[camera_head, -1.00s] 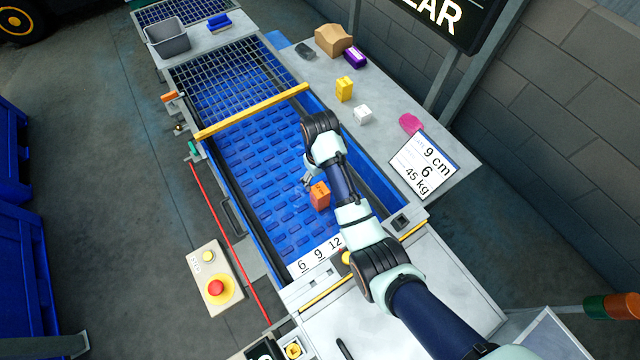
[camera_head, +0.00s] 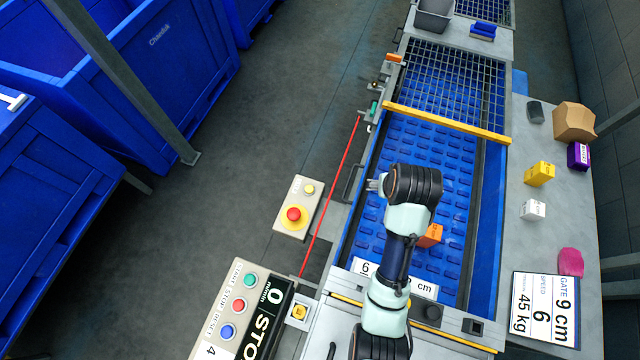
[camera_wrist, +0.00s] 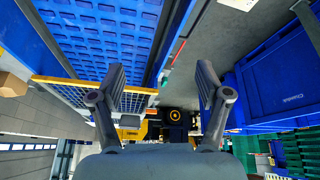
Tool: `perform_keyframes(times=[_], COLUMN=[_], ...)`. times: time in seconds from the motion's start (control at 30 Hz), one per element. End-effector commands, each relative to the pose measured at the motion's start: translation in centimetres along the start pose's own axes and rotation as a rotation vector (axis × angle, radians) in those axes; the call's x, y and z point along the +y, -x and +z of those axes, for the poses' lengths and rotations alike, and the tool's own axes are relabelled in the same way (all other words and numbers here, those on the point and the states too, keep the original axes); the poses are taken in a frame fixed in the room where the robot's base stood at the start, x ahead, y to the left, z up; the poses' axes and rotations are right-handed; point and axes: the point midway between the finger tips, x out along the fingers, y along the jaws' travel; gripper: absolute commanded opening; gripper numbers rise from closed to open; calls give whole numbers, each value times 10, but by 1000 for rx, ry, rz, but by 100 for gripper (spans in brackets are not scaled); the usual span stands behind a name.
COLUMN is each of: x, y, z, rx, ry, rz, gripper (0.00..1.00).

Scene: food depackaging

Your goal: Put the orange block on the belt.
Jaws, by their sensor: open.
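The orange block (camera_head: 431,236) rests on the blue belt (camera_head: 400,150) near its front end, partly hidden behind my arm in the head view. My gripper (camera_head: 373,184) is over the left edge of the belt, to the left of the block and apart from it. In the wrist view my gripper (camera_wrist: 162,90) shows two fingers spread wide with nothing between them. The orange block does not show in the wrist view.
A yellow bar (camera_head: 447,122) spans the belt before a mesh guard (camera_head: 455,80). A yellow block (camera_head: 540,173), white block (camera_head: 533,210), purple box (camera_head: 579,156), brown bag (camera_head: 574,121) and pink item (camera_head: 571,262) lie on the right side table. A control box with a red button (camera_head: 293,214) stands left.

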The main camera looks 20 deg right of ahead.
Motion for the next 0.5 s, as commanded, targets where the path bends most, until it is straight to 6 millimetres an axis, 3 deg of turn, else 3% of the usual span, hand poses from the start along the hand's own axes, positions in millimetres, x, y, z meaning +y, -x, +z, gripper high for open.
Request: perform_keyframes(times=[0.03, 0.1, 0.2, 0.33, 0.4, 0.5], x=[-56, -120, -186, -228, -235, -237], y=[24, 66, 129, 186, 200, 205], z=[-4, -6, 8, 28, 33, 34], rx=[120, 292, 488, 637, 670, 683], ry=[79, 159, 237, 283, 291, 292], rz=[-39, -106, -215, -321, -347, -356], gripper=[76, 76, 76, 76, 76, 76])
